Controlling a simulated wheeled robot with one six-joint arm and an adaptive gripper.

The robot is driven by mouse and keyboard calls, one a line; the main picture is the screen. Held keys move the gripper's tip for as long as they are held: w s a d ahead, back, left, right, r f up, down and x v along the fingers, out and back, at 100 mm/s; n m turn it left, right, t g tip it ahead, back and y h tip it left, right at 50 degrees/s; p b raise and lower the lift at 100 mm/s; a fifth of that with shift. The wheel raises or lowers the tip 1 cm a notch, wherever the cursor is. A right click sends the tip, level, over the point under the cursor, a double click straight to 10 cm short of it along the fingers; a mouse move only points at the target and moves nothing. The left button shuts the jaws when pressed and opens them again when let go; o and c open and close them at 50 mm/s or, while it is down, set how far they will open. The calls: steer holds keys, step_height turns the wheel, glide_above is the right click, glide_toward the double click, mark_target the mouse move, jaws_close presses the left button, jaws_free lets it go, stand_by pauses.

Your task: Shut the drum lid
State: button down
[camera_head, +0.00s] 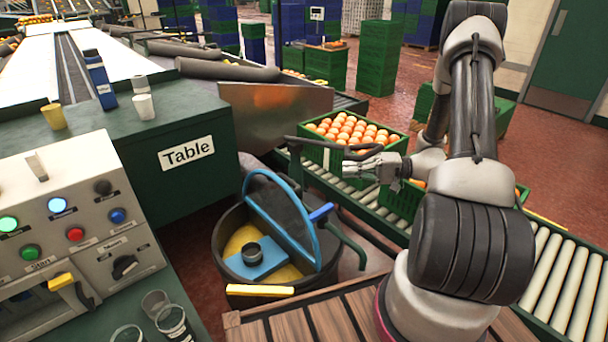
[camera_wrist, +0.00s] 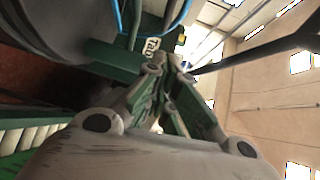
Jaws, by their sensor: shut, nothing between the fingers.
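The dark drum (camera_head: 222,262) stands on the floor beside the green table. Its lid (camera_head: 281,222), with a blue rim, stands raised and tilted over the drum, so the drum is open. A blue handle piece (camera_head: 320,212) sticks out on the lid's right side. Inside the drum are yellow contents and a blue block (camera_head: 256,262) with a dark round cup on it. My gripper (camera_head: 352,168) is shut and empty, up and to the right of the lid, in front of the orange crate. In the wrist view my gripper (camera_wrist: 160,85) points towards the table sign.
A green crate of oranges (camera_head: 318,154) is on the roller conveyor (camera_head: 541,262) behind my gripper. A dark bent bar (camera_head: 310,140) passes close to my gripper. The green table (camera_head: 205,185) and control panel (camera_head: 80,225) stand left of the drum.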

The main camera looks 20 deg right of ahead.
mark_target(277, 180)
steer(key=s+a+x, duration=0.1)
steer(key=s+x, duration=0.1)
steer(key=x, duration=1.1)
steer(key=shift+s+n, duration=0.4)
steer(key=shift+s, duration=0.05)
steer(key=a, duration=0.1)
steer(key=s+a+r+n+h, duration=0.1)
steer(key=a, duration=0.1)
steer(key=s+a+r+h, duration=0.1)
steer(key=a, duration=0.1)
steer(key=shift+s+a+r+n+g, duration=0.2)
steer(key=shift+n+g, duration=0.1)
steer(key=shift+n, duration=0.1)
steer(key=shift+s+a+r, duration=0.1)
steer(key=shift+a, duration=0.25)
